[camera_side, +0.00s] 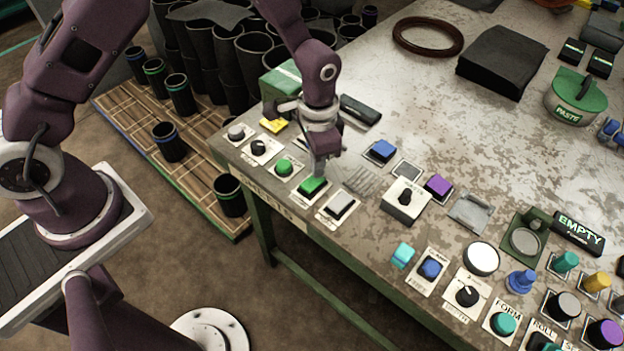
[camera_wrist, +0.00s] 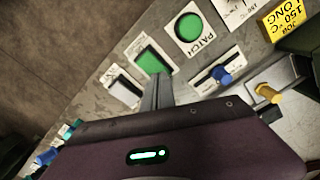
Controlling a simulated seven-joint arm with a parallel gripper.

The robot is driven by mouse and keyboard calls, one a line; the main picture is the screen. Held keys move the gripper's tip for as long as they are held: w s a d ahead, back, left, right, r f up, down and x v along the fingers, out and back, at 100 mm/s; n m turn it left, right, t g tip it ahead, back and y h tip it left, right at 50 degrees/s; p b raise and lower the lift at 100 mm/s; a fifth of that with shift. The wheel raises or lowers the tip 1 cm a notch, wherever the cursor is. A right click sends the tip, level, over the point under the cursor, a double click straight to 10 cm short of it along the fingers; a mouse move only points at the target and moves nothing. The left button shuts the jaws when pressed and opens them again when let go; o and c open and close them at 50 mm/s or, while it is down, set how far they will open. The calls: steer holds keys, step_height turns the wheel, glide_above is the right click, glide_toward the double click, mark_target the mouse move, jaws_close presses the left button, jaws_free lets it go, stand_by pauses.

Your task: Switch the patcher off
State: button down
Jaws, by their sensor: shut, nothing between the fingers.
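A round green button (camera_wrist: 188,27) on a white plate marked PATCH shows in the wrist view; in the side view the round green button (camera_side: 284,167) sits along the table's near edge. Beside it is a square green button (camera_side: 312,186), also in the wrist view (camera_wrist: 150,62), and then a pale grey square button (camera_side: 340,205), also seen from the wrist (camera_wrist: 124,90). My gripper (camera_side: 319,173) is shut and empty, pointing down at the far edge of the square green button. In the wrist view its fingers (camera_wrist: 156,88) end close to that button; whether they touch it I cannot tell.
A black knob (camera_side: 258,147) and a yellow block (camera_side: 273,125) lie left of the buttons. Several dark sleeves (camera_side: 205,50) stand behind.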

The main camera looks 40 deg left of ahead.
step_height(320, 180, up, 6)
steer(key=shift+f, duration=0.15)
stand_by(0.3)
steer(key=s+a+r+n+t, duration=0.1)
steer(key=a+r, duration=0.1)
steer(key=r, duration=0.4)
steer(key=s+a+r+n+t, duration=0.1)
steer(key=s+a+r, duration=0.1)
steer(key=r, duration=0.4)
steer(key=s+a+r+n+t, duration=0.1)
steer(key=s+r, duration=0.4)
steer(key=s, duration=0.5)
steer(key=s+a+r+n+t, duration=0.2)
steer(key=s+a+r, duration=0.3)
steer(key=s, duration=0.4)
steer(key=shift+s+a+r+n+t, duration=0.2)
steer(key=shift+s+r+n+t, duration=0.15)
steer(key=shift+r+n, duration=0.25)
